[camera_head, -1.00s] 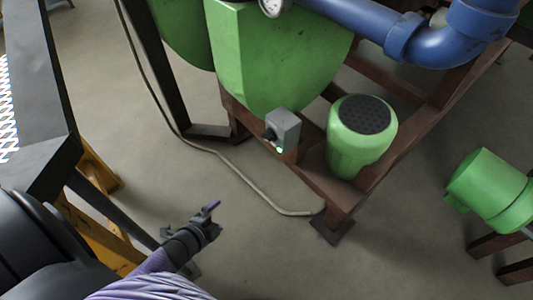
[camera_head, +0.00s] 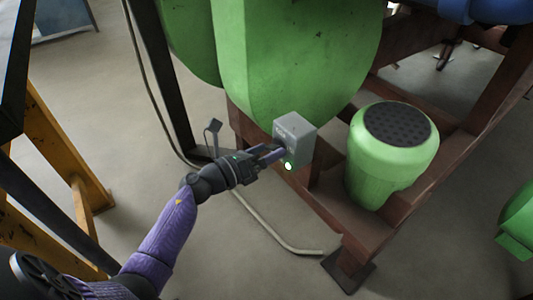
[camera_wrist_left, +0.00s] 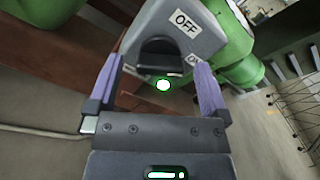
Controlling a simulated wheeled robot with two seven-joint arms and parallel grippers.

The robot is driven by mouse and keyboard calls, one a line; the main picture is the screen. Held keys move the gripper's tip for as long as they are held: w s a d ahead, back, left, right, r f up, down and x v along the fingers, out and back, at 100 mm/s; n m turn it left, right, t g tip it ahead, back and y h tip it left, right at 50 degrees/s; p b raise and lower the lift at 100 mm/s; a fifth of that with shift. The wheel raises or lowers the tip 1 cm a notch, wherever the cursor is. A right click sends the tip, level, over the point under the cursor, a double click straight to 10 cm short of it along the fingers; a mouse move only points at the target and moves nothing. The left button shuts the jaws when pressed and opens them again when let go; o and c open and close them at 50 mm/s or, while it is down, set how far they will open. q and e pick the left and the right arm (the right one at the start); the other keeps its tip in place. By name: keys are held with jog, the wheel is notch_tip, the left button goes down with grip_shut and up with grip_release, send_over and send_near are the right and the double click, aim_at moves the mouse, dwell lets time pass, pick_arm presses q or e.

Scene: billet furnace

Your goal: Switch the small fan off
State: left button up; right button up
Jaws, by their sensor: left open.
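A grey switch box (camera_head: 297,139) is fixed to the brown steel frame under the large green housing. Its green lamp (camera_head: 288,166) is lit. In the left wrist view the box (camera_wrist_left: 199,32) shows an "OFF" label, a second label partly hidden by a finger, and a dark rotary knob (camera_wrist_left: 158,56). My left gripper (camera_head: 272,152) is open at the front of the box. In the left wrist view its purple fingers (camera_wrist_left: 157,82) stand on either side of the knob and lit lamp; I cannot tell whether they touch the knob. My right gripper is not in view.
A green motor with a dark perforated top (camera_head: 395,128) stands on the brown frame (camera_head: 322,203) right of the box. A grey conduit (camera_head: 262,224) runs along the floor. Yellow and black steelwork (camera_head: 62,150) stands at the left.

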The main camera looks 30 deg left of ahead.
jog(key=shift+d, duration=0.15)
pick_arm(q)
jog(key=c, duration=1.3)
jog(key=shift+n+p, duration=0.3)
jog(key=shift+n, duration=0.2)
jog(key=shift+r+n+p, duration=0.1)
jog(key=shift+n+p, duration=0.4)
jog(key=shift+n, duration=0.7)
jog(key=n+p, duration=0.2)
jog(key=n, duration=0.4)
jog(key=shift+n, duration=1)
jog(key=shift+p, duration=0.3)
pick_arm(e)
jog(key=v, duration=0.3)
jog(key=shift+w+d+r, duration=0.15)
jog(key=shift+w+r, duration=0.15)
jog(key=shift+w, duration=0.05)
pick_arm(q)
jog(key=shift+n, duration=0.4)
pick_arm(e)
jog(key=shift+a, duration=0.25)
